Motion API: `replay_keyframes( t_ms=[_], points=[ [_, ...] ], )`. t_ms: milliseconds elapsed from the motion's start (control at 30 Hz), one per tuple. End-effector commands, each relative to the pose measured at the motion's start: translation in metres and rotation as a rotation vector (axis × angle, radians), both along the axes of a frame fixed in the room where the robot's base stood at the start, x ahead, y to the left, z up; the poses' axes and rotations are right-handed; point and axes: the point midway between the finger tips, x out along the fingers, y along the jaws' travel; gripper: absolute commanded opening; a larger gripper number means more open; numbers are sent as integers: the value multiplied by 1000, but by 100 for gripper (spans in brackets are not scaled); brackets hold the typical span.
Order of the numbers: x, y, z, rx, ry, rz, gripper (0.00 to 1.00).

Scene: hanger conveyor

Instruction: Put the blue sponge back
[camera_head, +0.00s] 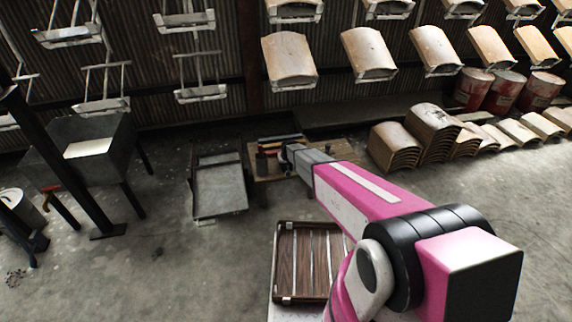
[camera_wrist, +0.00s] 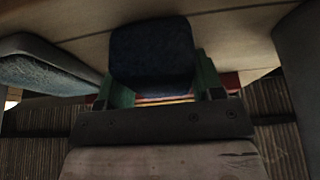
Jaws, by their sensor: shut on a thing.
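The blue sponge (camera_wrist: 152,52) is a dark blue block with rounded corners, near the top middle of the wrist view. My gripper (camera_wrist: 160,84) is shut on it, with a green finger at each side and a dark screwed bar below. In the head view my gripper (camera_head: 289,156) is small and dark over the wooden table (camera_head: 270,185), at the far end of my pink arm. The sponge cannot be made out there. In the wrist view the wooden surface (camera_wrist: 245,40) lies behind the sponge; the exact gap between them cannot be told.
A dark cup (camera_head: 261,163) stands on the table's left side, near red and dark items (camera_head: 280,141) at the back. A blue-grey block (camera_wrist: 50,65) is close on the left in the wrist view. A grey cart (camera_head: 219,187) stands left of the table. Curved tiles (camera_head: 394,147) are stacked right.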

Motion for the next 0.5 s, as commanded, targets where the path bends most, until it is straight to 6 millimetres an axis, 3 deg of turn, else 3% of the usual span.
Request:
replay_keyframes(
  t_ms=[167,200,267,500],
  points=[
    [0,0,-3,0,1,0,42],
    [0,0,-3,0,0,0,68],
    [0,0,-3,0,0,0,87],
    [0,0,-3,0,0,0,87]
  ],
)
